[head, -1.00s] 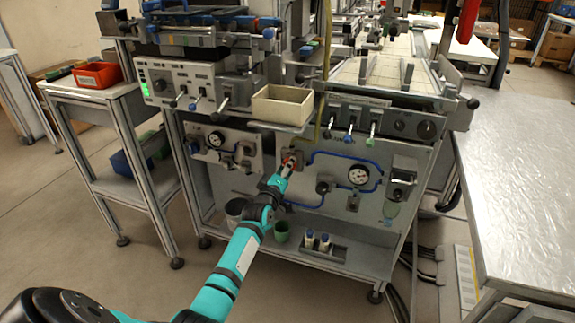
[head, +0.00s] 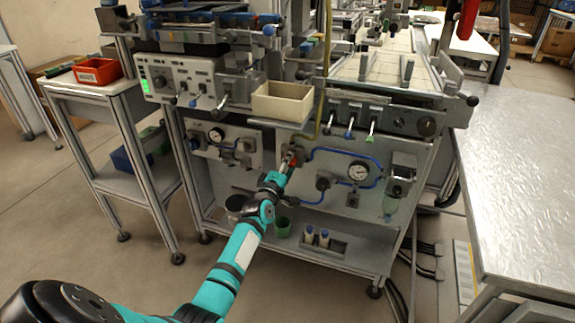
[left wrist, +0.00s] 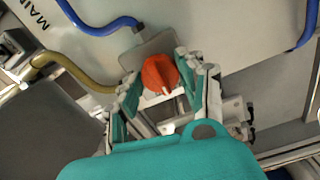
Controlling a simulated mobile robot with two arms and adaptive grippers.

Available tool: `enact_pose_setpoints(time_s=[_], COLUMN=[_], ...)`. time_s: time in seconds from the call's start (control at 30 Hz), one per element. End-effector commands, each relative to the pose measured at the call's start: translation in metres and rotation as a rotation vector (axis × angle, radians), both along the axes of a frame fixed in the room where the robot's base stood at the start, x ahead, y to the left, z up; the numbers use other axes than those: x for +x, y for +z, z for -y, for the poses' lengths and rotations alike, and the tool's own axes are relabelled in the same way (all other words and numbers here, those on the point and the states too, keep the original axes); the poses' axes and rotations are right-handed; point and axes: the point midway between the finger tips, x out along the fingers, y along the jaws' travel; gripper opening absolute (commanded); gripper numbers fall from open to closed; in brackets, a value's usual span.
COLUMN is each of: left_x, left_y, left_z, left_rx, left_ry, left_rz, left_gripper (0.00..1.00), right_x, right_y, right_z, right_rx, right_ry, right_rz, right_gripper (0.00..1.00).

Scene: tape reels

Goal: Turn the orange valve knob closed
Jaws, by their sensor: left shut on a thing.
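The orange valve knob (left wrist: 160,72) sits on a grey square plate on the white panel. In the left wrist view it lies between the two fingers of my left gripper (left wrist: 161,84), with a pale pointer line on its face. The gripper is shut on the knob, one finger on each side. In the head view my left gripper (head: 284,167) reaches the front panel of the grey cart from below and hides most of the knob. My right gripper is not in view.
A yellow hose (left wrist: 72,67) passes close by in the wrist view. A cream bin (head: 282,103) sits just above the gripper. A metal-topped table (head: 515,180) stands at right.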

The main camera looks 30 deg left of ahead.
Motion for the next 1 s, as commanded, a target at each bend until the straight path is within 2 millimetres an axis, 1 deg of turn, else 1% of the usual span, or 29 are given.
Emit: enact_pose_setpoints(time_s=[0.03, 0.07, 0.2, 0.5, 0.63, 0.77, 1.0], left_x=[0.000, 0.000, 0.000, -0.001, -0.011, -0.033, -0.083], left_y=[0.001, 0.001, 0.000, 0.000, -0.002, -0.002, -0.001], left_z=[-0.001, -0.001, -0.001, 0.000, 0.003, 0.008, 0.019], left_rx=[0.000, 0.000, 0.001, 0.001, -0.002, -0.001, 0.001], left_ry=[0.002, 0.002, 0.002, 0.000, -0.001, 0.001, 0.001], left_rz=[0.001, 0.001, 0.001, 0.000, -0.001, -0.002, -0.001], left_gripper=[0.07, 0.43, 0.62, 0.63, 0.63, 0.63, 0.63], right_x=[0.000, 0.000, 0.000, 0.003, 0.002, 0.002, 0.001], right_y=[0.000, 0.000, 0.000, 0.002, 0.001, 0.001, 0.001], right_z=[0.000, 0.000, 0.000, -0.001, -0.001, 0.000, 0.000], right_rx=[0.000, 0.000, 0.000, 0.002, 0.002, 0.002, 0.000], right_ry=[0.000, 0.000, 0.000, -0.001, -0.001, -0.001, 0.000], right_rz=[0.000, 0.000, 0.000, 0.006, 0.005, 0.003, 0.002], right_gripper=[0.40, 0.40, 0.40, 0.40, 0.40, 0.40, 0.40])
